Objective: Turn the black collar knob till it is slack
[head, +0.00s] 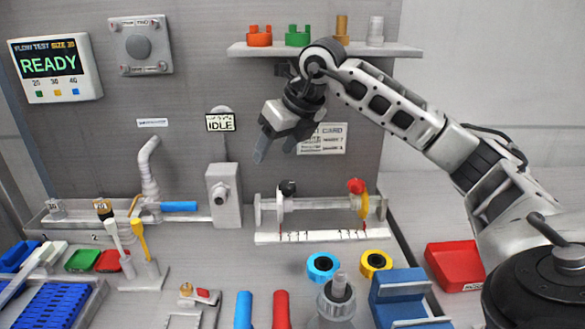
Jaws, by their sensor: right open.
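A black knob (288,187) sits on top of a pale collar on the horizontal rail (325,203) in front of the grey back panel. My right gripper (276,150) is open and empty. It hangs in front of the panel, above the black knob and slightly left of it, with a clear gap between them. A red knob (356,186) tops a yellow disc (363,203) farther right on the same rail. My left gripper is out of view. I cannot tell how tight the black knob is.
A white scale strip (310,236) runs below the rail. A grey valve box (223,196) stands left of it. A shelf (325,50) with coloured fittings is above. Blue and yellow rings (323,267) (376,263) lie in front. A red bin (455,267) is at right.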

